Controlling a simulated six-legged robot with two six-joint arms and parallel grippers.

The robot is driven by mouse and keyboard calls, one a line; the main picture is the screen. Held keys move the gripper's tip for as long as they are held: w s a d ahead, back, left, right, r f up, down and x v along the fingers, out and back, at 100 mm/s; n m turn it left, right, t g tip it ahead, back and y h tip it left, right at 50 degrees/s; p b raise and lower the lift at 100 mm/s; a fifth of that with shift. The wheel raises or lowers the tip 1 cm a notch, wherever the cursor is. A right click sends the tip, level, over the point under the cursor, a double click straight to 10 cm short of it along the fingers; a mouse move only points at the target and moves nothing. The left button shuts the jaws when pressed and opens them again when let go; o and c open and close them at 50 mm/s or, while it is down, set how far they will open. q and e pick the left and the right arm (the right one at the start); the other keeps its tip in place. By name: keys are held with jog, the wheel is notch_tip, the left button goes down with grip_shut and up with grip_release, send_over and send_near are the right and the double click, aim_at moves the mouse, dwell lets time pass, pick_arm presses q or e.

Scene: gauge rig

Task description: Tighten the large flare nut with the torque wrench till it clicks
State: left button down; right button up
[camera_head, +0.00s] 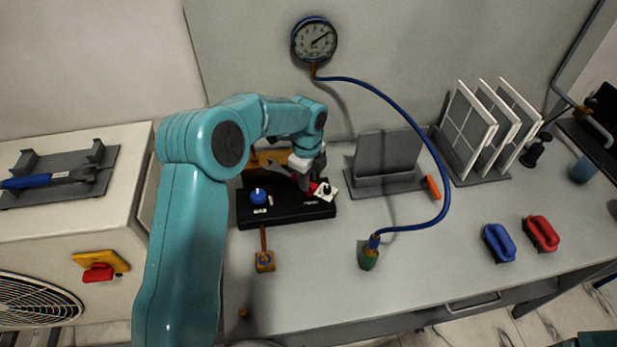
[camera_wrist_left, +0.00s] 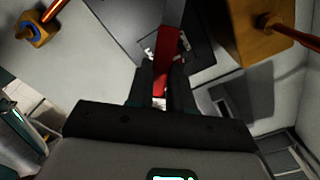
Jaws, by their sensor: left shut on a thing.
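My left gripper (camera_head: 308,180) reaches over the black base (camera_head: 285,213) on the bench. In the left wrist view its fingers (camera_wrist_left: 160,98) are shut on a red handle (camera_wrist_left: 167,46). A bit of red shows beside the fingers in the head view. I cannot tell whether this handle is the torque wrench's; its far end is hidden. A blue-handled wrench (camera_head: 28,181) lies in a grey cradle at the far left. A yellow block (camera_head: 265,158) stands behind the gripper, partly hidden; a large flare nut cannot be made out. My right gripper is out of view.
A pressure gauge (camera_head: 314,40) hangs above; its blue hose (camera_head: 410,120) arcs to a green-ended fitting (camera_head: 368,258). A small yellow block (camera_head: 264,262) stands in front of the base. The front middle bench is mostly clear.

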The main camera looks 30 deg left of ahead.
pick_arm(q)
jog(key=shift+w+a+f, duration=0.1)
jog(key=shift+w, duration=0.05)
jog(key=shift+s+r, duration=0.3)
jog(key=shift+s, duration=0.05)
dwell(0.3)
jog(key=shift+a, duration=0.1)
jog(key=shift+a, duration=0.9)
jog(key=shift+w+a+p, duration=0.1)
jog(key=shift+a+p, duration=0.4)
jog(key=shift+a, duration=0.5)
dwell(0.9)
jog(key=c, duration=1.8)
grip_release()
grip_shut()
